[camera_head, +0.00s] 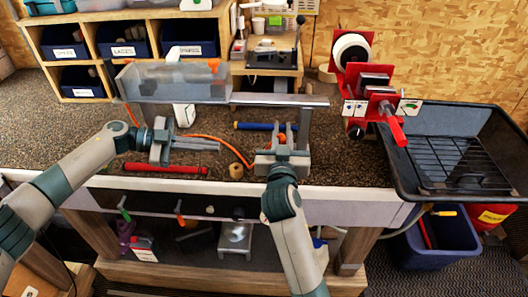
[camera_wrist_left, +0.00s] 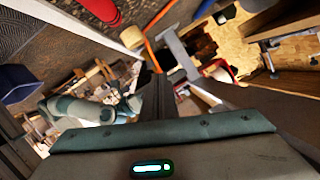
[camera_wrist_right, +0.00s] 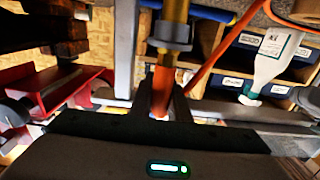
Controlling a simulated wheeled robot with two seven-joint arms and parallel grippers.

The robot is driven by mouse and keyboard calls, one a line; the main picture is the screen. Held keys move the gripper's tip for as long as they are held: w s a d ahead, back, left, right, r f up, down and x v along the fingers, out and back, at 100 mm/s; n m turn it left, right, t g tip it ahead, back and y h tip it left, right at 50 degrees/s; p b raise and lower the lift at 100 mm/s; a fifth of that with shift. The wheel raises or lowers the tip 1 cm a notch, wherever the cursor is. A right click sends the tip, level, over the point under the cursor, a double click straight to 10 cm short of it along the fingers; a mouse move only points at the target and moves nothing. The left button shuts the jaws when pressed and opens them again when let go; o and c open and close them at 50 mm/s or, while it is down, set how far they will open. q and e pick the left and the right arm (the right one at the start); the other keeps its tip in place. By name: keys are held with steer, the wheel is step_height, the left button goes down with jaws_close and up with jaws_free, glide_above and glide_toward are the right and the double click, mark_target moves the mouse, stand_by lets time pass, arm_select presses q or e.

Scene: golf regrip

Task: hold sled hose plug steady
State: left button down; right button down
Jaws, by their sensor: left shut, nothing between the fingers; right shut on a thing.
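My right gripper (camera_head: 282,141) is at the middle of the bench. It is shut on a small orange piece, which I take to be the hose plug (camera_wrist_right: 161,88). In the right wrist view, the plug sits between my fingertips, in line with a grey collar (camera_wrist_right: 171,35) and a yellow-orange rod beyond it. I cannot tell whether the plug is joined to the collar. My left gripper (camera_head: 217,145) is shut and empty, left of the right gripper and pointing right above the bench. An orange hose (camera_head: 235,153) curves across the bench between them.
A clear tank on a grey rail (camera_head: 310,101) stands behind. A red bar (camera_head: 165,168) and a blue bar (camera_head: 253,126) lie on the bench. A tan round piece (camera_head: 236,171) lies near the front. A red machine (camera_head: 355,85) and black tray (camera_head: 400,180) are at right.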

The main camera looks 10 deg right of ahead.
arm_select(q)
steer(key=d+n+g, duration=0.1)
steer(key=d, duration=0.1)
steer(key=s+d+n, duration=0.1)
steer(key=s+d+r+n+g, duration=0.1)
steer(key=d, duration=0.1)
steer(key=shift+d+r+g+y, duration=0.1)
steer(key=shift+d+g+y, duration=0.2)
steer(key=shift+x, duration=5)
steer(key=shift+f, duration=1.15)
steer(key=shift+a, duration=0.1)
